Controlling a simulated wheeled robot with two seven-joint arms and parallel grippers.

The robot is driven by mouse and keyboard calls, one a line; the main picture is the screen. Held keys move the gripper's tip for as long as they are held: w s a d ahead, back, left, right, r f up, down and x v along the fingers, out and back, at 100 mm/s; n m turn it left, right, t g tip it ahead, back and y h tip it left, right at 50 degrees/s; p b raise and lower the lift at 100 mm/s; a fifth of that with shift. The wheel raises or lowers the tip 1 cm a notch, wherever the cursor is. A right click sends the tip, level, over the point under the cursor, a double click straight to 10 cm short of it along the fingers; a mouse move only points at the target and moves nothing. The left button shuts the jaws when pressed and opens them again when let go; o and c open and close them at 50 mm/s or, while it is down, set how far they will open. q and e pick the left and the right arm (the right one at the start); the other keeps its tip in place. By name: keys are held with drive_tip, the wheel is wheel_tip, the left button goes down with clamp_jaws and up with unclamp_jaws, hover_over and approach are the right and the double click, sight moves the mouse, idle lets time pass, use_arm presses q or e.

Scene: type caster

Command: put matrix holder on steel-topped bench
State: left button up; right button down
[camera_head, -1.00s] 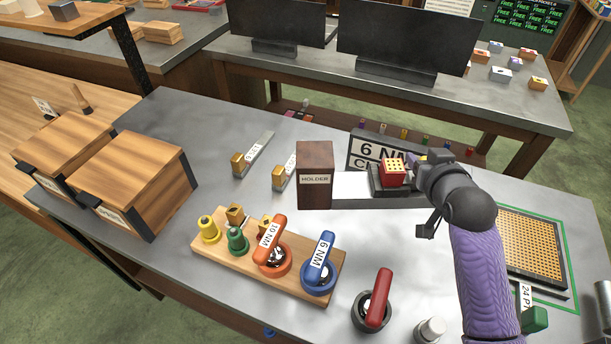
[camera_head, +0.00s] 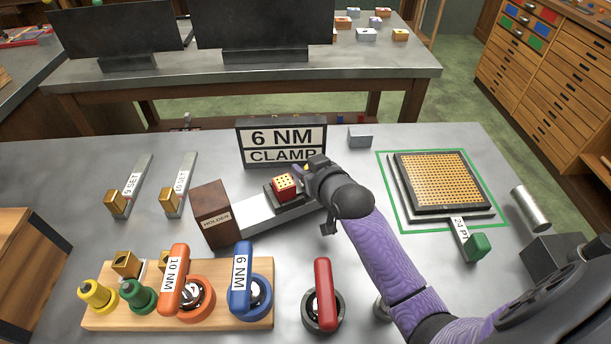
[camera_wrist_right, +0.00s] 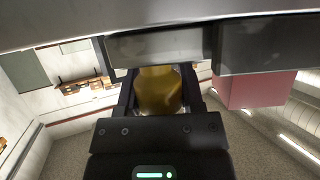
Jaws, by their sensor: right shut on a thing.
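The matrix holder (camera_head: 263,213) is a steel bar with a brown block labelled HOLDER at its left end and a red cube with yellow dots near its right end. My right gripper (camera_head: 318,182) is at its right end, beside the cube. In the right wrist view, the gripper (camera_wrist_right: 158,92) is shut around a brass-coloured piece under the grey bar. The steel-topped bench (camera_head: 65,180) spreads below the holder. I cannot tell whether the holder touches the bench or hangs just above it. My left gripper is not in view.
A 6 NM CLAMP sign (camera_head: 282,143) stands behind the holder. A wooden rack (camera_head: 215,317) with coloured tools is in front, near a red-handled tool (camera_head: 324,290). A perforated plate (camera_head: 440,180) in a green outline lies right.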

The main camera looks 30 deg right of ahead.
drive_tip(key=shift+f, duration=0.75)
drive_tip(key=shift+r, duration=0.15)
drive_tip(key=shift+c, duration=1.2)
unclamp_jaws()
drive_tip(key=p+v, duration=0.4)
drive_tip(key=v, duration=0.8)
